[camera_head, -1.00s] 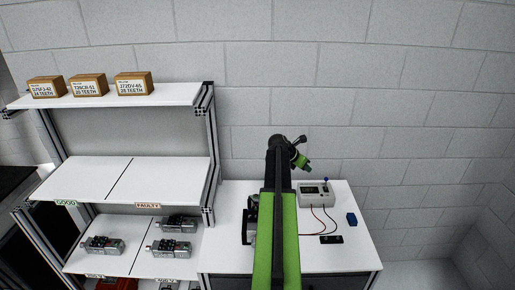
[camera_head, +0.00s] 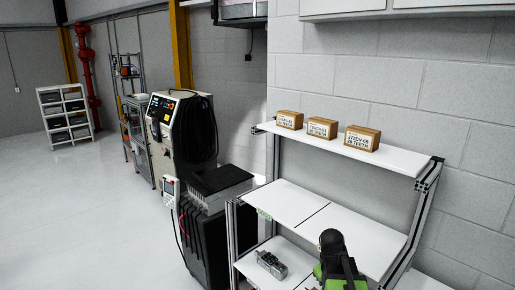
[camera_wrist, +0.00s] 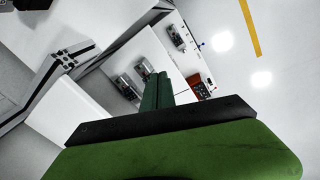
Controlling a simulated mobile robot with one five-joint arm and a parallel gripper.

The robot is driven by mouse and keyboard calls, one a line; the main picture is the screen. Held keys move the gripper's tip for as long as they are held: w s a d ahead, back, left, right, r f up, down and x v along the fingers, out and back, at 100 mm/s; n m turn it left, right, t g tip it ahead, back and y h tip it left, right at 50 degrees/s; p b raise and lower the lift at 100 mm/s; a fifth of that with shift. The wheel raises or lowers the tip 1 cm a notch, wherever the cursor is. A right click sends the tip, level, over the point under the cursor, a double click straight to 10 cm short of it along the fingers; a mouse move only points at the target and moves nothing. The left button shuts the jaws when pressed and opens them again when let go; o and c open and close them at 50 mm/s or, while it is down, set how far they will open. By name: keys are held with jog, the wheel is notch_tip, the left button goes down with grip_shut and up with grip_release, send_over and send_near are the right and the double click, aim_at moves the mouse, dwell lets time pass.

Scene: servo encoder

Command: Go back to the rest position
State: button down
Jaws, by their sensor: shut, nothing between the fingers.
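My gripper (camera_wrist: 157,90) shows in the wrist view as two green fingers pressed together, shut and empty. They point toward the shelf unit, which appears tilted there. Grey servo units (camera_wrist: 176,36) lie on its boards, some beside my fingertips in the picture. In the head view, part of my black and green arm is at the bottom, in front of the shelf's right half; my fingertips cannot be made out there. One servo unit (camera_head: 271,264) lies on the lower board at left.
The shelf unit (camera_head: 376,243) has an empty middle board. Three brown boxes (camera_head: 322,128) sit on its top board. A dark cabinet (camera_head: 204,240) and a machine with a control panel (camera_head: 172,115) stand to the left. Open grey floor (camera_head: 90,220) lies further left.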

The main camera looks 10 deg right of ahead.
jog(key=s+a+m+y, duration=0.2)
jog(key=s+a+m, duration=0.1)
jog(key=a, duration=1.2)
notch_tip(320, 180, down, 10)
jog(key=s+g+b, duration=0.1)
jog(key=s+b, duration=0.1)
jog(key=b, duration=0.8)
jog(key=shift+s+a+f, duration=0.25)
jog(key=shift+s+a, duration=0.05)
jog(key=shift+a, duration=0.05)
